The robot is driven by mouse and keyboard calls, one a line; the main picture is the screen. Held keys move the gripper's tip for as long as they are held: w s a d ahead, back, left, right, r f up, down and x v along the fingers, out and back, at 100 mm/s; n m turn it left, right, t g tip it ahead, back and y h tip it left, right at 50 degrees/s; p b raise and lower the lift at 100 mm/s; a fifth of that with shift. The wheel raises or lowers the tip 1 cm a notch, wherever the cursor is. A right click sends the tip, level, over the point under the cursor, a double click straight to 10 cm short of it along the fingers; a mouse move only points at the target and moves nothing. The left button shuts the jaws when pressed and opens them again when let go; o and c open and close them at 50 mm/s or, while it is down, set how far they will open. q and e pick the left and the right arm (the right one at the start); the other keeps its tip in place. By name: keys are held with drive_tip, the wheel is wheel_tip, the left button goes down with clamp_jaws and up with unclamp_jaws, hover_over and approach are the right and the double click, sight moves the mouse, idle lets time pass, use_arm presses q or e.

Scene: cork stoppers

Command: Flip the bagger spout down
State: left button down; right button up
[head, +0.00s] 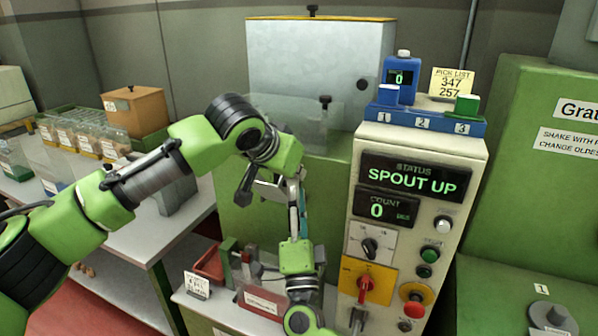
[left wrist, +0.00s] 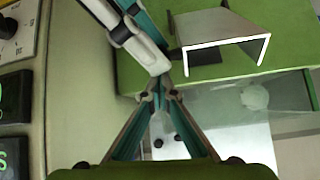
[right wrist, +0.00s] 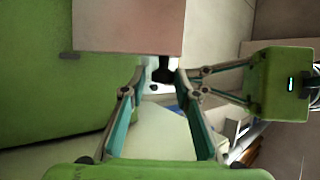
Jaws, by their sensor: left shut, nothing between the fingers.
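The green-lettered status display (head: 414,178) reads SPOUT UP. The spout, a pale metal channel (head: 268,188), is in the middle of the head view, partly hidden by my left wrist. Its open end (left wrist: 222,45) shows clearly at the upper right of the left wrist view, with a dark tab at its side. My left gripper (left wrist: 160,88) is shut and empty, close beside the spout and not visibly touching it. My right gripper (right wrist: 162,78) points up from below; its fingertips are apart, with a dark part visible between them. The two grippers' fingers are very close together.
The control panel (head: 397,240), with knobs and buttons, stands just right of my grippers. A blue tray (head: 425,122) sits on top of it.

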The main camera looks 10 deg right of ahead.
use_arm(q)
drive_tip(key=shift+s+a+f+g, duration=0.1)
drive_tip(key=shift+a+f+g, duration=0.05)
drive_tip(key=shift+f, duration=0.25)
drive_tip(key=shift+s+a+f+g, duration=0.1)
drive_tip(key=shift+f+g, duration=0.05)
drive_tip(key=shift+f, duration=0.2)
use_arm(e)
drive_tip(key=shift+o, duration=0.2)
drive_tip(key=shift+w+d+r+h, duration=0.15)
drive_tip(key=shift+d+r+h, duration=0.05)
drive_tip(key=shift+r+h, duration=0.2)
use_arm(q)
drive_tip(key=shift+a, duration=0.2)
drive_tip(key=shift+r, duration=0.1)
drive_tip(key=shift+d, duration=0.1)
